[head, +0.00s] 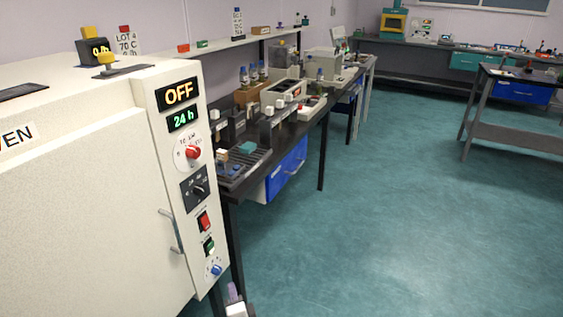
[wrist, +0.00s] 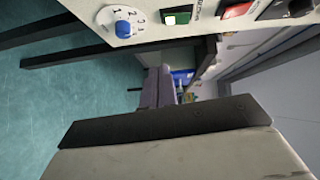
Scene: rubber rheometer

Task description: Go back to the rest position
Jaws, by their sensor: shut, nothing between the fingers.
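My gripper (head: 233,293) shows at the bottom edge of the head view, just right of the oven's lower front corner. Only its pale end and purple fingers are visible there; most of the arm is out of the picture. In the wrist view the purple fingers (wrist: 158,88) are together with nothing between them. The oven (head: 75,205) fills the left of the head view. Its panel reads OFF and 24 h, and its door looks closed. The wrist view shows the panel's blue knob (wrist: 123,27) and green switch (wrist: 177,18) close by, apart from the fingers.
A long dark bench (head: 228,192) with several instruments runs back behind the oven, with blue drawers (head: 286,170) below. Another table (head: 515,132) stands at right. The teal floor (head: 400,230) between them is clear. A yellow-topped device (head: 96,47) sits on the oven.

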